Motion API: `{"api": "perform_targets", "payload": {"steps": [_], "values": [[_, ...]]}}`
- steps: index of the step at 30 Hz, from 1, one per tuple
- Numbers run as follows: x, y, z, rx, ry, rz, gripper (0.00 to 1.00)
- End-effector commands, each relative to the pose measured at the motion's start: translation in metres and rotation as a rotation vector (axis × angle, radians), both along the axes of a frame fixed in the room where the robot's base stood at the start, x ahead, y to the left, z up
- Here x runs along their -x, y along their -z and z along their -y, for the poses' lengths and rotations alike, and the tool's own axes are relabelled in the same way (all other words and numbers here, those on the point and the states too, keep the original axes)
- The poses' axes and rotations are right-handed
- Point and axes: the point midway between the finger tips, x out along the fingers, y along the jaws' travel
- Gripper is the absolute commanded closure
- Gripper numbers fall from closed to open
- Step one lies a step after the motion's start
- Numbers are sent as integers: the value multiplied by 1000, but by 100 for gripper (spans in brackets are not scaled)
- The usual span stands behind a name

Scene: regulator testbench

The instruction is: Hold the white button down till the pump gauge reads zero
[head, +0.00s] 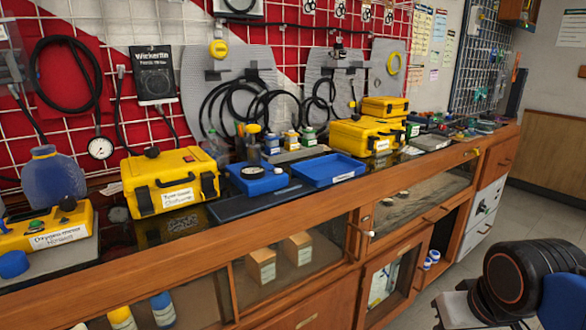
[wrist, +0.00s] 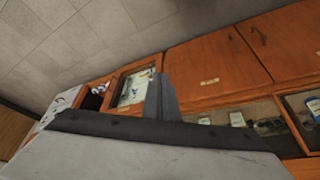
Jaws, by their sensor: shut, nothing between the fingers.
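A round white-faced gauge (head: 100,148) with a dark rim hangs at the left of the head view, below a looped black hose. I cannot tell whether it is the pump gauge, and its reading is too small to make out. I cannot pick out a white button for certain in either view. My gripper (wrist: 165,90) shows in the wrist view with its grey fingers together, shut and empty. It is in front of the lower cabinets, away from the bench top. In the head view, only part of my dark arm shows at the lower right.
The wooden bench (head: 290,225) runs across the head view. On it are a yellow case (head: 170,180), a yellow oxygen meter (head: 45,228), a blue tray (head: 328,170) and a second yellow case (head: 365,137). The floor (head: 545,185) at the right is clear.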

Motion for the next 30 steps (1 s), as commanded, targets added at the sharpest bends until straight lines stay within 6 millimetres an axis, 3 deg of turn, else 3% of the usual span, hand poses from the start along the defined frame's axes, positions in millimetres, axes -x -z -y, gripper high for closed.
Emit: {"api": "perform_targets", "payload": {"steps": [6, 11, 20, 30], "values": [[-4, -4, -2, -4, -1, 3, 100], [-36, -34, -14, -36, -3, 25, 100], [-152, -133, -75, -167, -6, 101, 100], [-281, -227, -181, -344, -14, 162, 100]]}}
